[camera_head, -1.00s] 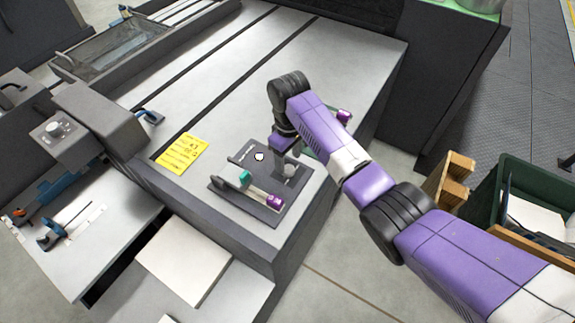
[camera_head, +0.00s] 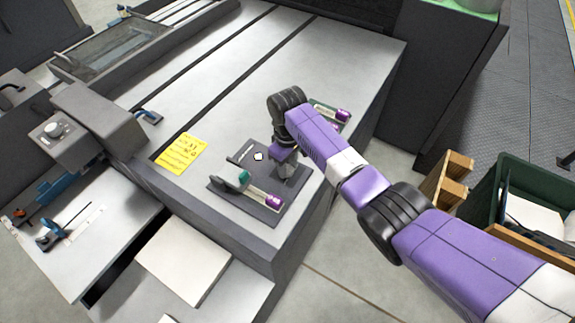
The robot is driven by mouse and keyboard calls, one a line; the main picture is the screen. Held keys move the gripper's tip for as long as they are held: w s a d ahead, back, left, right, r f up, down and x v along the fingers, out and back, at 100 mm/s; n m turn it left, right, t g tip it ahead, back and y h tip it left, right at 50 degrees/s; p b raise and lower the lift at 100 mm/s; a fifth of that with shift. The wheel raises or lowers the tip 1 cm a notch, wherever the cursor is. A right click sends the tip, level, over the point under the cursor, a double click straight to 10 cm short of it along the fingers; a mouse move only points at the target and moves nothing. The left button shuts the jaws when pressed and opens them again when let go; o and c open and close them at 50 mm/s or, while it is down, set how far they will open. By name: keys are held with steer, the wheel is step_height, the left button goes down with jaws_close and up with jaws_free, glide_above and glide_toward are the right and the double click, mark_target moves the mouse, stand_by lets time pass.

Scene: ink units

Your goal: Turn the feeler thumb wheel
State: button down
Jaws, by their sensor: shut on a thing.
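A dark grey fixture plate (camera_head: 232,195) lies on the front corner of the grey machine top. It carries a teal block (camera_head: 243,176), a pale rod with a purple end (camera_head: 273,201) and a small white spot (camera_head: 258,156). My gripper (camera_head: 286,176) points down over the right part of this plate, below my black wrist and purple arm. It is shut on a small part there, which looks to be the feeler thumb wheel. The fingers hide most of that wheel, so its angle cannot be told.
A yellow note (camera_head: 182,153) lies left of the plate. Behind my wrist is a green holder with another purple-ended piece (camera_head: 342,115). A dark box-shaped housing (camera_head: 97,115) stands at left. A green crate (camera_head: 535,190) stands on the floor at right. The machine top behind is largely clear.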

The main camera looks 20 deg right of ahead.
steer(key=shift+a+r+m+p, duration=0.1)
steer(key=shift+m+p, duration=0.4)
steer(key=shift+m, duration=1.6)
steer(key=c, duration=0.9)
jaws_free()
steer(key=shift+c, duration=0.2)
steer(key=shift+r, duration=3.85)
